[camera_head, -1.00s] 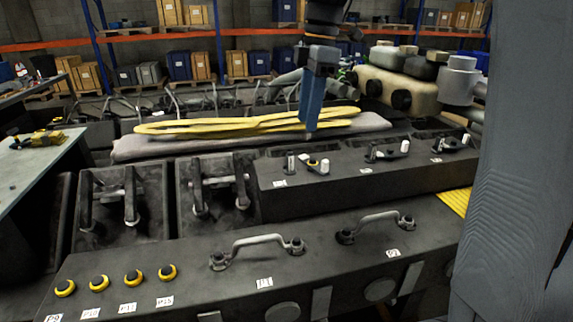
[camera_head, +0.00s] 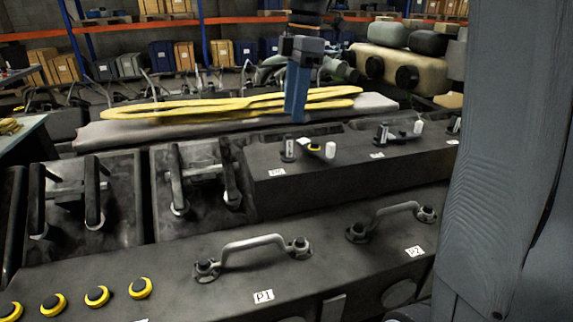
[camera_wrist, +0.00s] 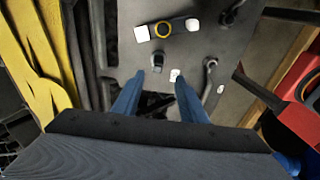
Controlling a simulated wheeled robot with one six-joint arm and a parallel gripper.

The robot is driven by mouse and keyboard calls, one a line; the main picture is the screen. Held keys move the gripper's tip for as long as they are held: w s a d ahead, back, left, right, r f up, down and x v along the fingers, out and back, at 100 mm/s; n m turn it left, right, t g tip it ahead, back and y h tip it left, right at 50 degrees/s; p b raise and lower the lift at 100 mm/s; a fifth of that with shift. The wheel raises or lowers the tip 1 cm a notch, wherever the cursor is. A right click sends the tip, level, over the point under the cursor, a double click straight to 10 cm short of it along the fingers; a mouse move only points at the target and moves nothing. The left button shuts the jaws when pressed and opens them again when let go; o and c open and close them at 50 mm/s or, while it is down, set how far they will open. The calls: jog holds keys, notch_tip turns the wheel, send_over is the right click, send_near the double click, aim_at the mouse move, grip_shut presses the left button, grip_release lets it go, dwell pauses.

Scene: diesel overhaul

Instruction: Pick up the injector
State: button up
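My gripper (camera_head: 296,119) points down above the dark engine block, its two blue fingers spread. In the wrist view the open fingers (camera_wrist: 160,78) have nothing gripped between them. Ahead of the fingertips stands a short dark cylinder (camera_wrist: 160,60), with a small white piece (camera_wrist: 175,75) near the right fingertip. I cannot tell for certain which of these parts is the injector.
A yellow looped bundle (camera_head: 230,105) lies on a grey pad behind the block. Metal handles (camera_head: 252,243) and several yellow-ringed knobs (camera_head: 97,296) are on the near ledge. In the wrist view a red part (camera_wrist: 302,105) is at the right.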

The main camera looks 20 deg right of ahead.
aim_at(289, 136)
jog(key=shift+w+f+b, duration=0.15)
jog(key=shift+f+b, duration=0.2)
jog(key=shift+f, duration=0.3)
jog(key=shift+w+f+b, duration=0.15)
jog(key=shift+f+b, duration=0.15)
jog(key=shift+f, duration=0.3)
jog(key=shift+s+a+f+p, duration=0.15)
jog(key=shift+f+p, duration=0.3)
jog(key=shift+f, duration=0.75)
jog(key=shift+w+a+f+p, duration=0.1)
jog(key=shift+a+f+p, duration=0.3)
jog(key=shift+f, duration=0.85)
jog(key=shift+s+a+f+p, duration=0.1)
jog(key=shift+f+p, duration=0.45)
jog(key=shift+f, duration=0.65)
jog(key=shift+d, duration=0.1)
grip_shut()
